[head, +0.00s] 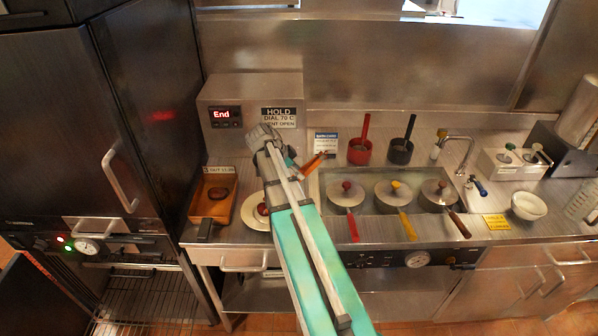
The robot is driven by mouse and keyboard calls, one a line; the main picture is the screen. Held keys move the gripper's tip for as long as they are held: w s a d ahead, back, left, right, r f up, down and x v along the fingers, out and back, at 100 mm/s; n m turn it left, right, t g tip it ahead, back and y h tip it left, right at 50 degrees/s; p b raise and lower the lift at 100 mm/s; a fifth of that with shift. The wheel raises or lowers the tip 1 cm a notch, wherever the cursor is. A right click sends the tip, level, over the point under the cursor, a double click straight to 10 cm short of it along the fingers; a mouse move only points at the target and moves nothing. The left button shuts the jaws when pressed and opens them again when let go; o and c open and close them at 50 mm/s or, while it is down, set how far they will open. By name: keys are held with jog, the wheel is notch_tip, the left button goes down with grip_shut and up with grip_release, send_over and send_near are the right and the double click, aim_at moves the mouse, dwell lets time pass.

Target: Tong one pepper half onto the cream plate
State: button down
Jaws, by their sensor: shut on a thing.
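The cream plate (251,222) is on the counter, left of my arm, which covers its right side. A small red piece (263,209) shows over the plate, partly hidden by the arm; I cannot tell whether it rests there or is held. Another reddish-brown piece (218,192), perhaps a pepper half, lies in the orange-brown tray (225,212) to the left. My gripper (291,160) is mostly hidden behind my wrist. It appears shut on an orange tool (316,162), which looks like the tongs; their tips are not clear.
A steel hold box (250,92) stands behind the plate. Several lidded pans (345,193) sit in a recess to the right. Red (360,151) and black (401,150) pots stand behind them. A white bowl (529,206) is at far right. A dark cabinet (150,110) bounds the left.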

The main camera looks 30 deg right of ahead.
jog(key=shift+f, duration=0.35)
jog(key=c, duration=0.7)
grip_release()
jog(key=shift+r, duration=0.1)
notch_tip(320, 180, up, 10)
jog(key=p, duration=0.9)
jog(key=shift+p, duration=0.4)
